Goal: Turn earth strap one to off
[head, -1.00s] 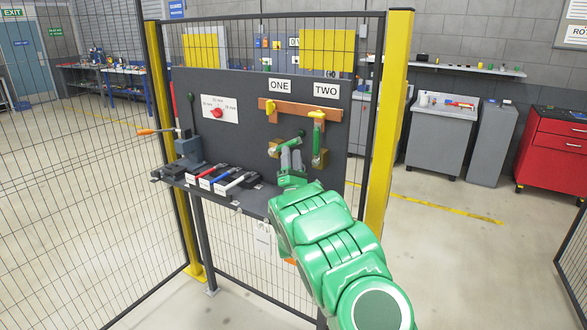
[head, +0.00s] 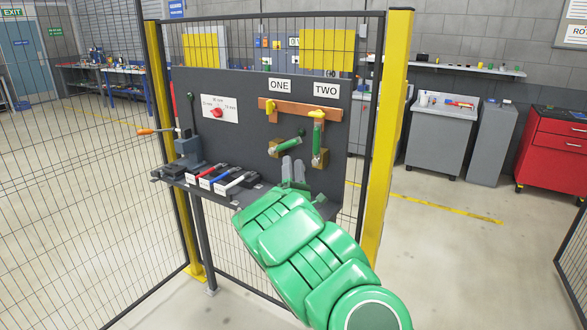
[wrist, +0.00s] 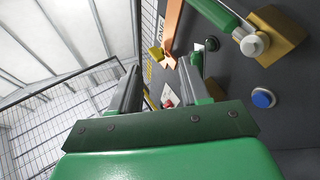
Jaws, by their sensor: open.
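Earth strap one is a green handle (head: 287,145) on a brass block, below the ONE label (head: 280,86). It tilts up to the right from its grey pivot, its free end apart from the copper bar (head: 291,109). My gripper (head: 292,161) is open and empty, just below the handle in the head view. In the wrist view its two grey fingers (wrist: 158,73) are apart with nothing between them. Earth strap two's handle (head: 317,138) stands upright, reaching the bar under TWO.
A shelf with several coloured-handled tools (head: 212,180) juts out to the left below the panel. A red rotary knob (head: 217,113) sits on a white plate. A blue button (wrist: 263,98) shows in the wrist view. Yellow posts (head: 386,130) and mesh fencing flank the panel.

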